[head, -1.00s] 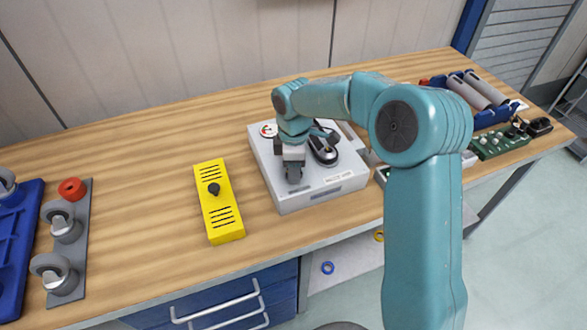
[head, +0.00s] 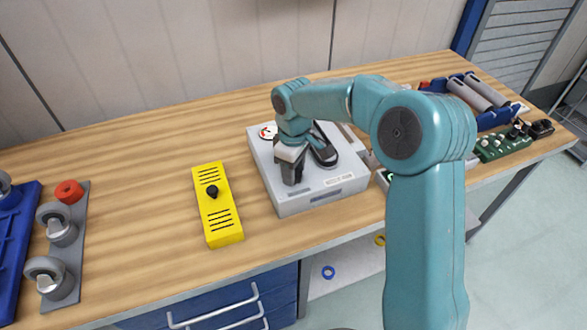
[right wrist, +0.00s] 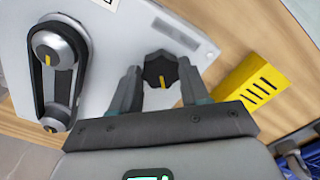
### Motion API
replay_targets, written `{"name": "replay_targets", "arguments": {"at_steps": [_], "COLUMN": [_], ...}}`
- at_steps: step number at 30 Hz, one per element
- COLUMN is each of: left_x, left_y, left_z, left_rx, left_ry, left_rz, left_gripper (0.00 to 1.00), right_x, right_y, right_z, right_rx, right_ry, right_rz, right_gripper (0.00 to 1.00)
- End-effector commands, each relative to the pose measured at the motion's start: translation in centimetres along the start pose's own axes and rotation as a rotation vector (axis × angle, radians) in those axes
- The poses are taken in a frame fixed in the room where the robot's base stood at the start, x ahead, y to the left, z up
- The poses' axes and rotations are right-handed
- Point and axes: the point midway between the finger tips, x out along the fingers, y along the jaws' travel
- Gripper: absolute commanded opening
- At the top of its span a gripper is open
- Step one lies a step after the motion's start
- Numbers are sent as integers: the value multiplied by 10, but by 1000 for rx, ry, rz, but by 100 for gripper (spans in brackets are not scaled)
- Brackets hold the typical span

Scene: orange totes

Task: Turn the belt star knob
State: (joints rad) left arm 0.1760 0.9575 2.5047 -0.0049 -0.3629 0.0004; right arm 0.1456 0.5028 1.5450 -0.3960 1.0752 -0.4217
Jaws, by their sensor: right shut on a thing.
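The white belt unit (head: 318,195) stands on the bench. In the right wrist view its black star knob (right wrist: 160,68) with a yellow mark sits between the two fingers of my right gripper (right wrist: 156,82); the gripper is shut on it. In the head view the right gripper (head: 291,172) hides the knob. Beside it, a black belt (right wrist: 39,88) runs around a large silver pulley (right wrist: 58,47) and a smaller one (right wrist: 55,115), each with a yellow mark. The belt also shows in the head view (head: 324,150). My left gripper is not in view.
A yellow slotted box (head: 226,233) with a black knob stands left of the unit, with bare bench (head: 130,170) around it. A grey rail with casters (head: 72,262) lies further left. A green board (head: 500,145) and blue tote (head: 492,118) are at right.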

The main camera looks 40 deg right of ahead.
Motion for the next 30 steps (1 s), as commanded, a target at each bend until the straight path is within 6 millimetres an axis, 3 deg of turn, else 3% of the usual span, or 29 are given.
{"name": "replay_targets", "arguments": {"at_steps": [10, 11, 12, 13, 23, 26, 30], "left_x": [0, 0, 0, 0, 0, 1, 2], "left_y": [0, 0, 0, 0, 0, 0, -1], "left_z": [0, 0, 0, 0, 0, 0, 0], "left_rx": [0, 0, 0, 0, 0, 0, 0], "left_ry": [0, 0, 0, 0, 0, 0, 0], "left_rz": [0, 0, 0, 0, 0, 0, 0], "left_gripper": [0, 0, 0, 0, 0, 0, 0], "right_x": [-1, -1, -1, -1, -4, -16, -49], "right_y": [1, 1, 1, 1, 0, 1, 1], "right_z": [1, 1, 1, 0, 0, 0, -1], "right_rx": [2, 2, 2, 2, 1, 2, 2], "right_ry": [0, 0, 0, 0, 1, 3, 6], "right_rz": [2, 2, 2, 2, 1, 3, 5], "right_gripper": [15, 55, 68, 71, 71, 71, 71]}}
